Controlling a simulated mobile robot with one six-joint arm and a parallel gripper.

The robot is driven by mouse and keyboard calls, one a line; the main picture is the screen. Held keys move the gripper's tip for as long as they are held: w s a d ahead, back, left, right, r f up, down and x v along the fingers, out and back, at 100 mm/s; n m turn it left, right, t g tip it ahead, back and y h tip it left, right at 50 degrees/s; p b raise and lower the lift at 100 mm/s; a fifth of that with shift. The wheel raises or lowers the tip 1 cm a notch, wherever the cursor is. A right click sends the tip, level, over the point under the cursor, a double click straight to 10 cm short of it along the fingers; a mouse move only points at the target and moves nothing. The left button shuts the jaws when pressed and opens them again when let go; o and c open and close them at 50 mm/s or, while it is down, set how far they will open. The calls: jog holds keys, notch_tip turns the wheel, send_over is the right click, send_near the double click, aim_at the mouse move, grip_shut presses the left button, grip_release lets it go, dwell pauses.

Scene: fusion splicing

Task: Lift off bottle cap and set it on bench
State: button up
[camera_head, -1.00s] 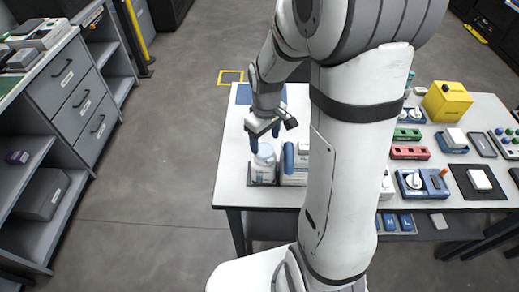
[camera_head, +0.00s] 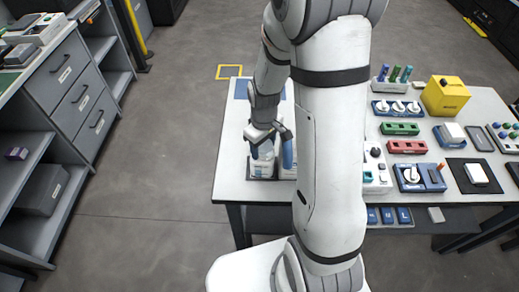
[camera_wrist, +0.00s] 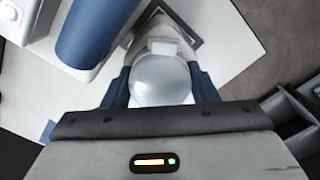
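The white bottle (camera_head: 262,169) stands upright near the table's left front edge in the head view. Its pale rounded cap (camera_wrist: 161,80) fills the space between my gripper's two blue fingers in the wrist view. My gripper (camera_wrist: 161,84) points down over the bottle, with one finger on each side of the cap. The fingers look very close to the cap, but I cannot tell whether they press on it. In the head view my gripper (camera_head: 268,152) hides most of the cap.
A blue cylinder (camera_wrist: 92,30) on a white device stands close beside the bottle. My arm covers the table's middle. Red (camera_head: 407,147) and green (camera_head: 400,129) blocks and a yellow box (camera_head: 445,97) stand to the right. Bare white bench (camera_head: 232,165) lies left of the bottle.

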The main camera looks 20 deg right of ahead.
jog(key=shift+c, duration=1.2)
notch_tip(320, 180, up, 10)
jog(key=shift+r, duration=0.1)
jog(key=o, duration=0.3)
jog(key=shift+c, duration=1.4)
